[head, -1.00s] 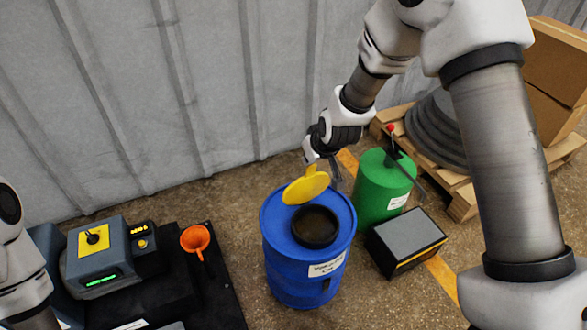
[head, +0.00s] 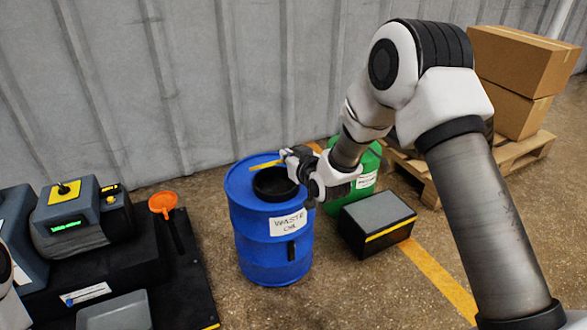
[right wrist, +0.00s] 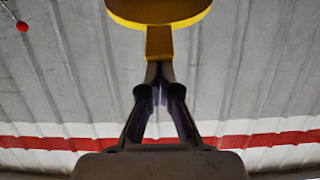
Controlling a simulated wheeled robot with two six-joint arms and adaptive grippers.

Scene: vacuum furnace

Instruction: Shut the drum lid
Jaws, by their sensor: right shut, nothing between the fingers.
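The blue waste oil drum (head: 262,225) stands upright on the floor, its round dark opening (head: 272,184) visible on top. The yellow lid (head: 264,165) shows nearly edge-on as a thin strip at the back of the opening, which is uncovered. In the right wrist view the lid (right wrist: 158,10) is at the top, its tab (right wrist: 159,42) pointing down to my fingertips. My right gripper (head: 287,154) is shut and empty, at the right rim of the opening beside the lid; its fingers (right wrist: 160,80) are at the tab, contact unclear. My left gripper is not in view.
A green can (head: 364,172) and a black box with a grey top (head: 376,219) stand right of the drum. An orange funnel (head: 163,204) and a grey device (head: 75,222) are at left. Cartons (head: 515,65) on a pallet are at back right.

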